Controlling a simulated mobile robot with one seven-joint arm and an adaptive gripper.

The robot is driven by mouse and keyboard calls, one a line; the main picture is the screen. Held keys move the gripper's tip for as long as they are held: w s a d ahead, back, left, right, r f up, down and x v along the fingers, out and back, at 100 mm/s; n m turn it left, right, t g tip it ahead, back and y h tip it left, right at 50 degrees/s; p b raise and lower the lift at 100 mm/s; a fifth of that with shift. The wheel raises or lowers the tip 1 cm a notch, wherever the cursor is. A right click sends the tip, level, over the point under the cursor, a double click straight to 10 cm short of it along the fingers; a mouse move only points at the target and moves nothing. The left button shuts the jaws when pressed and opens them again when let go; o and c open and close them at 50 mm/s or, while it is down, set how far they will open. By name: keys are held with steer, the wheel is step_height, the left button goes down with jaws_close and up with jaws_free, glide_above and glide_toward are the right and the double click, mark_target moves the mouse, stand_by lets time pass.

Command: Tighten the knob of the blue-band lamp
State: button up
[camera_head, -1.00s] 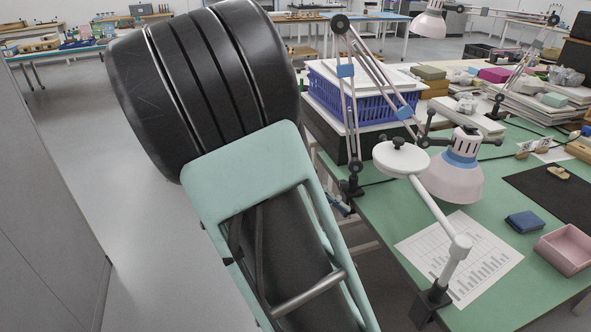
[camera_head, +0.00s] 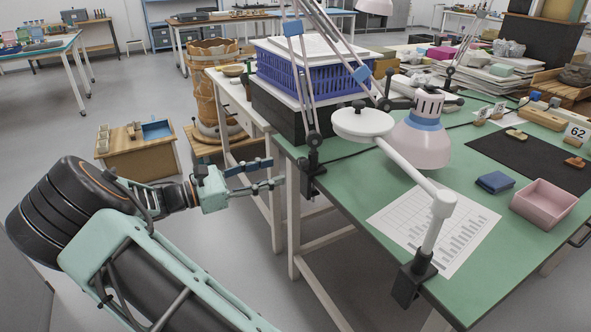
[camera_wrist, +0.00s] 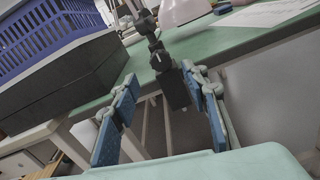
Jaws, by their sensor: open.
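The blue-band lamp has a pale pink shade (camera_head: 421,145) with a blue band (camera_head: 427,123) around its neck, over the green table. Dark round knobs (camera_head: 389,103) sit at the joint beside the shade. Its arm, with blue sleeves, runs down to a black clamp (camera_head: 313,178) on the table's left edge. My gripper (camera_head: 272,174) is open and empty, left of this clamp and apart from it, pointing toward it. In the wrist view, the black clamp (camera_wrist: 172,88) shows beyond and between my blue-padded fingers (camera_wrist: 160,80). I cannot tell which knob is the task's.
A white disc-headed lamp (camera_head: 362,122) is clamped at the front edge. A blue basket (camera_head: 305,75) on a black box stands behind the clamp. A pink tray (camera_head: 544,203), a dark blue box (camera_head: 494,182) and a printed sheet (camera_head: 433,221) lie on the table.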

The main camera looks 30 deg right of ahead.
mark_target(299, 165)
steer(key=d, duration=0.2)
steer(key=d+b, duration=0.1)
steer(key=d, duration=0.3)
steer(key=shift+s+d+f+b, duration=0.1)
steer(key=shift+s+f+b, duration=0.1)
steer(key=shift+s+b, duration=0.15)
steer(key=shift+d+r, duration=0.15)
steer(key=shift+d, duration=0.6)
steer(key=shift+c, duration=0.6)
steer(key=c, duration=1)
steer(key=shift+r, duration=0.1)
jaws_close()
